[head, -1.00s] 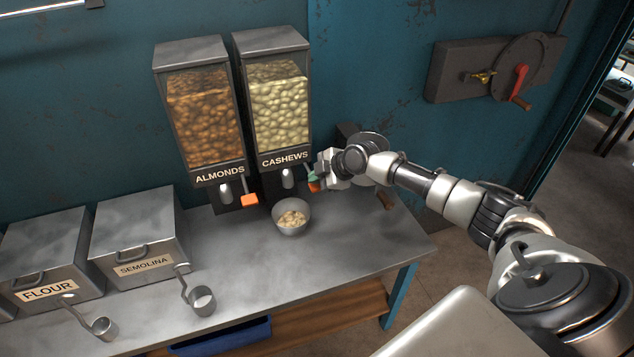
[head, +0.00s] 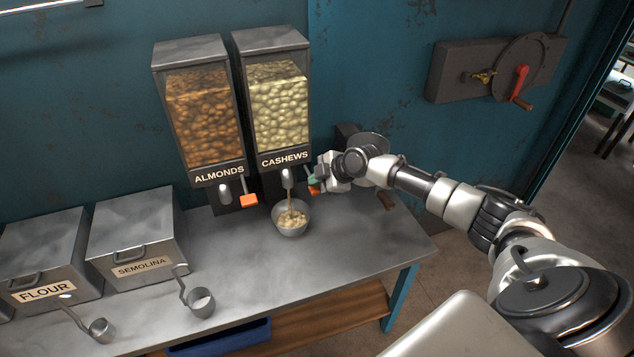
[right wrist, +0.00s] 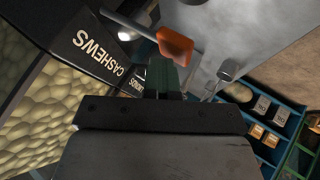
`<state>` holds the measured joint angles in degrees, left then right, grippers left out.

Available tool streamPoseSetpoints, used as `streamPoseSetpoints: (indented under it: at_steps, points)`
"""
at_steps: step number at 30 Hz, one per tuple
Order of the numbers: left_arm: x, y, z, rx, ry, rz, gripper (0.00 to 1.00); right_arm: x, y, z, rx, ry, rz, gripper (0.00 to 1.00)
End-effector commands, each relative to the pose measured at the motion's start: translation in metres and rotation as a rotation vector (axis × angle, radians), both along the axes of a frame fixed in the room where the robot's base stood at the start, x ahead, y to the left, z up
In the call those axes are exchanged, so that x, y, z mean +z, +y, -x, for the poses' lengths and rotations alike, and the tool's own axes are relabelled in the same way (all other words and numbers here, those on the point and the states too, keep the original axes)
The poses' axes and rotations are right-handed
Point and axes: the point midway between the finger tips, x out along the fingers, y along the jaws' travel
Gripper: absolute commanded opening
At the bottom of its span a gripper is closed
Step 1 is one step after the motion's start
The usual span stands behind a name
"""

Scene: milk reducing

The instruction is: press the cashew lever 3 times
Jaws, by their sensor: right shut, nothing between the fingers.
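The cashew dispenser (head: 280,100) is full of pale nuts and has a CASHEWS label. Its spout (head: 288,178) has a thin brownish stream of nuts falling from it into a metal bowl (head: 285,231), which holds some cashews. My right gripper (head: 314,180) is shut and empty at the right side of the dispenser, at the orange cashew lever (head: 314,190), which it partly hides. In the right wrist view the orange lever paddle (right wrist: 175,45) is just beyond the teal fingertips (right wrist: 163,75); exact contact is hard to tell. My left gripper is not in view.
The almond dispenser (head: 202,120), with its own orange lever (head: 249,200), stands close on the left. Semolina (head: 135,235) and flour (head: 50,250) bins and two scoops are farther left. The metal table (head: 350,250) is clear right of the bowl.

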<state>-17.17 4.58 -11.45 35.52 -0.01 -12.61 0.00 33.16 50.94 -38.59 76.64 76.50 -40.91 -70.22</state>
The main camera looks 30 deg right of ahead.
Motion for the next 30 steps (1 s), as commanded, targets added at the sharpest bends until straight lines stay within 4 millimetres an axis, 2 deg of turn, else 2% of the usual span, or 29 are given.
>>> streamPoseSetpoints:
  at_steps: [8, 24, 30]
  points:
    - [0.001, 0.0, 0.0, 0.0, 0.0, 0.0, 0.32, -0.001, 0.0, 0.001, 0.001, 0.005, 0.0, 0.0]
    - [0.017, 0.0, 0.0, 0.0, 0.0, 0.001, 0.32, 0.03, 0.0, 0.0, 0.001, 0.003, 0.002, 0.0]
    - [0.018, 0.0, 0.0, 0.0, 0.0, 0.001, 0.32, 0.033, 0.0, 0.0, 0.001, 0.002, 0.001, 0.0]
